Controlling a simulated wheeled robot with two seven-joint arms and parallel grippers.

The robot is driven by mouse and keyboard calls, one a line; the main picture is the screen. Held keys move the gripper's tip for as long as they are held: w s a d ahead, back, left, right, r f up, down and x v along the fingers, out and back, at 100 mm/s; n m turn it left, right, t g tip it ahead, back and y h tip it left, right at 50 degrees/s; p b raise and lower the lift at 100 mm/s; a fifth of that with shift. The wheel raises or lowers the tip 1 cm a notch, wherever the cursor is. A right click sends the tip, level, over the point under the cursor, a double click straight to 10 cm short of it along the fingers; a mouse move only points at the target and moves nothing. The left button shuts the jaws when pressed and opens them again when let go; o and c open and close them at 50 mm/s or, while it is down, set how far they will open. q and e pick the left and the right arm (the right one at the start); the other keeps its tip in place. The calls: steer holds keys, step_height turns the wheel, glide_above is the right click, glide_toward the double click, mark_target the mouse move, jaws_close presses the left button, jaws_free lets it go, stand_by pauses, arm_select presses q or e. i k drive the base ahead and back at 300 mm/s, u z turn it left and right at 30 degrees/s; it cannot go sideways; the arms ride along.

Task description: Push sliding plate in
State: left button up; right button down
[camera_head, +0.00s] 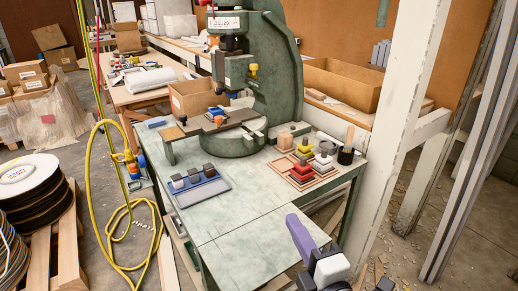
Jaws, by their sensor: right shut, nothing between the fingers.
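The green fly press (277,85) stands at the back of the workbench. A long, flat plate (190,129), which looks like the sliding plate, lies across the front of its base and sticks out to the left. A small blue part and a reddish knob (218,120) sit on the plate. How far the plate is in cannot be told from here. My right gripper (298,229), with purple fingers, is at the bottom right, over the bench's front edge. It is shut and empty, well apart from the press and plate. My left gripper is out of view.
On the workbench (250,245), a blue tray with dark blocks (205,194) lies at left. A wooden tray with red, yellow and white stacked pieces (302,184) and a dark cup (345,156) are at right. The bench front is clear. A white post (395,130) stands right.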

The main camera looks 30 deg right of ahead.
mark_target(202, 123)
steer(key=u, duration=0.75)
steer(key=i, duration=1.45)
steer(key=z, duration=0.7)
